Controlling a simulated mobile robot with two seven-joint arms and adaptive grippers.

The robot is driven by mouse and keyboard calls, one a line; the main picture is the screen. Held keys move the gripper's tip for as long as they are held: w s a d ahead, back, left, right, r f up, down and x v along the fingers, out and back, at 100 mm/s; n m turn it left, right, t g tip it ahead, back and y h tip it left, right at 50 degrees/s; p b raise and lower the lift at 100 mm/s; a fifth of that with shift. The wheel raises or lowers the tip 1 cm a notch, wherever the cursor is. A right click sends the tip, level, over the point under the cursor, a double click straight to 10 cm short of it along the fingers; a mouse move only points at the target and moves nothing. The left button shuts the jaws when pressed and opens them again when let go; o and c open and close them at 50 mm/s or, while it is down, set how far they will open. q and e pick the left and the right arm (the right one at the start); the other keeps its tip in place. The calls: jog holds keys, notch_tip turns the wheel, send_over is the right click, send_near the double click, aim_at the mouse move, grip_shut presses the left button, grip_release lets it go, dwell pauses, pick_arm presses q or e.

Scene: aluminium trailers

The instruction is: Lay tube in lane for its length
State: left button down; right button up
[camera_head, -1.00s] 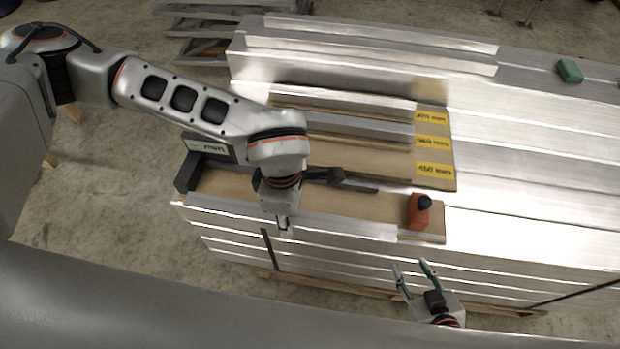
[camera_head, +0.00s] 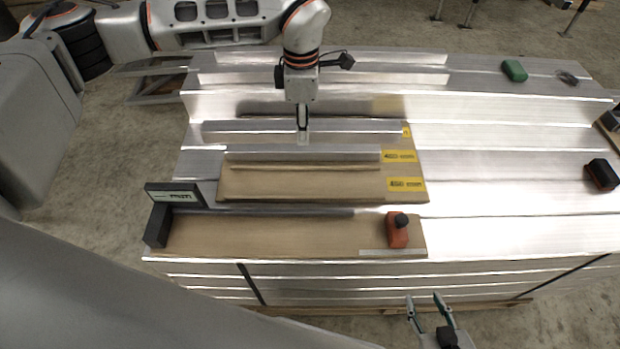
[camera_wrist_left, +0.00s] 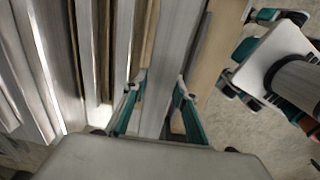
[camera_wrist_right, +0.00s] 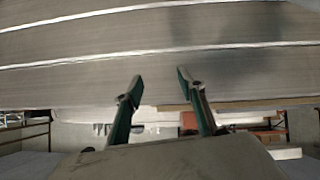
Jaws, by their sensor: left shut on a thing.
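A long aluminium tube (camera_head: 250,132) is held at mid-length by my left gripper (camera_head: 303,138). It lies lengthwise over the back lane of the cardboard lane board (camera_head: 290,190), partly covering that lane's yellow label; I cannot tell whether it touches down. The left wrist view shows the fingers on both sides of the held tube (camera_wrist_left: 165,55). Another tube (camera_head: 300,152) lies in the middle lane beside a yellow label (camera_head: 399,156). The front lane, with label (camera_head: 405,184), is bare. My right gripper (camera_head: 428,300) is open and empty in front of the stack, also in its wrist view (camera_wrist_right: 160,90).
A black measuring device with a display (camera_head: 172,195) stands at the left of a bare brown front strip (camera_head: 280,235). An orange tool (camera_head: 397,230) stands at its right end. A green block (camera_head: 514,70) and a dark block (camera_head: 601,175) lie to the right.

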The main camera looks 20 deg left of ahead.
pick_arm(q)
jog(key=b, duration=0.2)
send_over(304, 184)
notch_tip(304, 184, down, 13)
jog(key=shift+f, duration=2.85)
pick_arm(e)
jog(key=shift+w+d+f, duration=0.3)
jog(key=shift+w+f, duration=0.15)
jog(key=shift+w, duration=0.05)
pick_arm(q)
jog(key=shift+f, duration=0.2)
jog(key=c, duration=1.6)
grip_release()
pick_arm(e)
jog(key=shift+s+f, duration=0.1)
